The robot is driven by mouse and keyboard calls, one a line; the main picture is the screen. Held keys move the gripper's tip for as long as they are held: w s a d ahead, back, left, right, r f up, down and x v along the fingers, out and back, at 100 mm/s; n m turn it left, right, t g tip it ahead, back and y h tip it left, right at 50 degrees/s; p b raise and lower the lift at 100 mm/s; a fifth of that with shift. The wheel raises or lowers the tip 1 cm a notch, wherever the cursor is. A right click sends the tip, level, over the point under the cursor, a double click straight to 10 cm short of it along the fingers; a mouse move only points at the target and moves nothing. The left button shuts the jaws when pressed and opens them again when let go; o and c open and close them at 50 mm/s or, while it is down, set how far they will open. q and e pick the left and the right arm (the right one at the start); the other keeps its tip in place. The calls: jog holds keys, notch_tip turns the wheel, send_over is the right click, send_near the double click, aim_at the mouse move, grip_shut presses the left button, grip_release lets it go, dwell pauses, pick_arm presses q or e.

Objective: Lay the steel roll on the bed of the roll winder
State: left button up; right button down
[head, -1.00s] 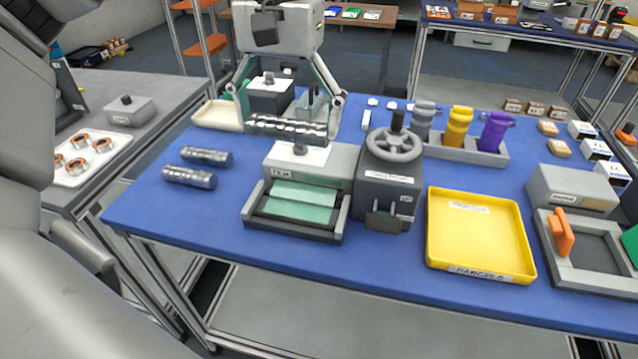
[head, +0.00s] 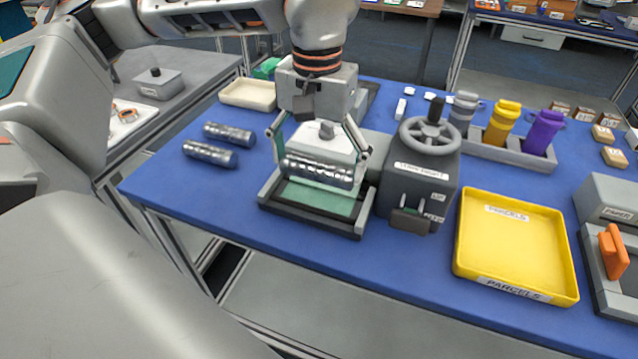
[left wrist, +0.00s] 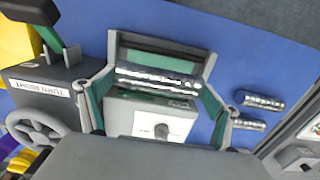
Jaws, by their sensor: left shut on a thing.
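My left gripper (head: 318,168) is shut on a shiny steel roll (head: 318,171), its fingers at the two ends. The roll lies level, over the back part of the green bed (head: 316,200) of the roll winder (head: 262,197). I cannot tell whether it touches the bed. In the left wrist view the roll (left wrist: 157,80) lies across between the fingers, with the winder's frame around it. Two more steel rolls (head: 228,133) (head: 209,153) lie on the blue table left of the winder. My right gripper is not in view.
A dark handwheel unit (head: 412,185) stands right beside the winder. Further right are a yellow parcels tray (head: 515,240) and a rack of coloured bottles (head: 500,148). A cream tray (head: 247,95) is behind on the left. The front left of the blue table (head: 200,205) is clear.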

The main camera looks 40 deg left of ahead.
aim_at(317, 181)
pick_arm(q)
jog(key=shift+f, duration=0.45)
notch_tip(317, 181, down, 3)
jog(key=shift+f+b, duration=0.2)
jog(key=shift+b, duration=0.15)
jog(key=shift+f, duration=0.15)
jog(key=shift+f, duration=0.15)
jog(key=o, duration=1.2)
